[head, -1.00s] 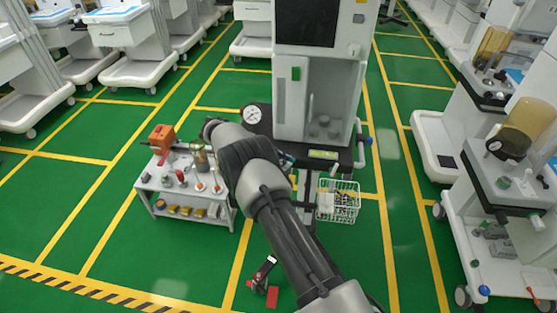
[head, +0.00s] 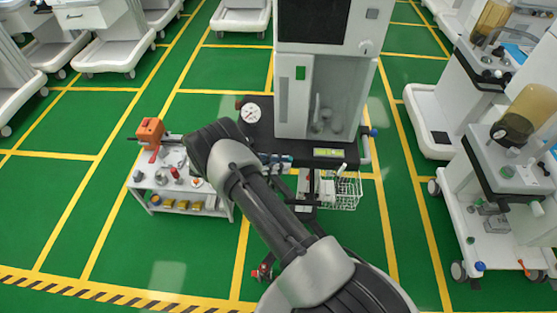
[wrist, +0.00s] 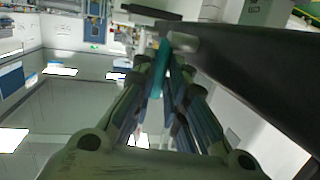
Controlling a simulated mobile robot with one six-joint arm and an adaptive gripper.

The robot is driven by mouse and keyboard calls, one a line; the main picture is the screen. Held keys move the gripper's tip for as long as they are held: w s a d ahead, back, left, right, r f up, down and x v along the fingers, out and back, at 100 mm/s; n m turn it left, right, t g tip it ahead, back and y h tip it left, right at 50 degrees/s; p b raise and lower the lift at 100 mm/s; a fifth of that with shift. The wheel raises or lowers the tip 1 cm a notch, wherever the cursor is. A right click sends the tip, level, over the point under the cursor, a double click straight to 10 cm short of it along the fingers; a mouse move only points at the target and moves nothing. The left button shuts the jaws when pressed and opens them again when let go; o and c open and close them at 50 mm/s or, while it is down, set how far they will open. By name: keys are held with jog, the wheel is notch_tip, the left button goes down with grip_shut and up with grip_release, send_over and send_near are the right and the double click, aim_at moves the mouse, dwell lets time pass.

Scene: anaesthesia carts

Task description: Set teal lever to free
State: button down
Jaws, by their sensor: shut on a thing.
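In the wrist view my gripper (wrist: 166,66) has its fingers drawn together on a narrow teal piece (wrist: 158,72), which looks like the teal lever. The teal piece lies lengthwise between the fingertips. In the head view the white machine (head: 291,102) stands on a dark base behind my arm. My arm covers part of the base's front left, and small bluish parts show beside it. I cannot clearly make out the lever or my fingertips there, nor read the lever's setting.
A long dark bar (wrist: 235,62) runs close beside my fingers in the wrist view. A low side table (head: 222,206) with an orange device (head: 150,131) stands left of my arm. A wire basket (head: 345,192) hangs at the machine's front.

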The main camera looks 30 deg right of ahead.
jog(key=c, duration=1.9)
grip_release()
jog(key=v, duration=1.2)
